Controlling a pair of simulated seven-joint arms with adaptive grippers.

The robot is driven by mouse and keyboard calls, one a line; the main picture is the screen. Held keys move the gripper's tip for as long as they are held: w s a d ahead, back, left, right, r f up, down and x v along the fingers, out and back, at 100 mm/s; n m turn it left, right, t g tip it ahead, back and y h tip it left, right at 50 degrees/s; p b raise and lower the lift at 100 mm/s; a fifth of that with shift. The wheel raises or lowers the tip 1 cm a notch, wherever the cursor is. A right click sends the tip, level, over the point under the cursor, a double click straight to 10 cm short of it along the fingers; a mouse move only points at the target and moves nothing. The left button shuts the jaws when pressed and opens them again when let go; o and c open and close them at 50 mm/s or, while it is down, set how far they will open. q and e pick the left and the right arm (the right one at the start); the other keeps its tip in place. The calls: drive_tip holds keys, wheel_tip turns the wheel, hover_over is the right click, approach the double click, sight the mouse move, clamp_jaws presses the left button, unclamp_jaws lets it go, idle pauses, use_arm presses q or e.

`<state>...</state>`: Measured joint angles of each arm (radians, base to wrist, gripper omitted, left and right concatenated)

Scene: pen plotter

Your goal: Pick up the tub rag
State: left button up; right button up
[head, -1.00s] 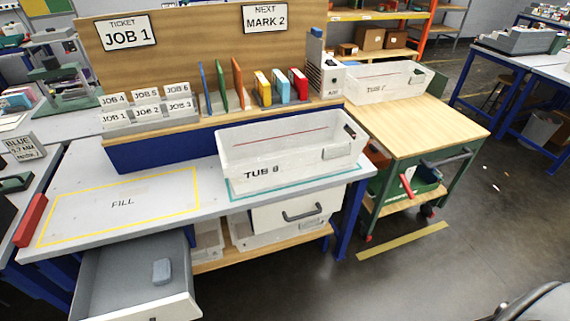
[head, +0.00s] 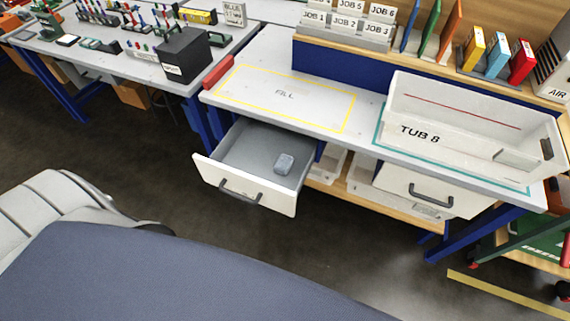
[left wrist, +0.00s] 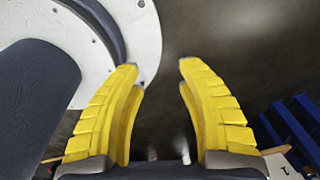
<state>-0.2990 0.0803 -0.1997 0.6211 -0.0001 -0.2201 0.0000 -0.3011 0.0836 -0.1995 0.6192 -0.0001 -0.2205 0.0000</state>
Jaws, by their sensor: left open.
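A small grey-blue folded item (head: 284,163), which looks like the rag, lies in the open drawer (head: 245,155) under the left part of the bench. It rests on the drawer floor toward the right side. My left gripper (left wrist: 160,70) shows only in the left wrist view. Its yellow fingers are apart, with nothing between them but the dark floor beyond. The rag is not in that view. My right gripper is in neither view.
The bench top (head: 365,127) has a yellow FILL outline at left and the clear bin TUB 8 (head: 420,108) at right. A shut drawer (head: 415,190) is below the tub. A red block (head: 232,72) sits at the bench's left end. Open floor lies before the drawer.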

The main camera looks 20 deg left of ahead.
use_arm(q)
drive_tip(key=shift+s, duration=0.1)
idle(0.3)
drive_tip(key=o, duration=1)
drive_tip(key=shift+a, duration=0.1)
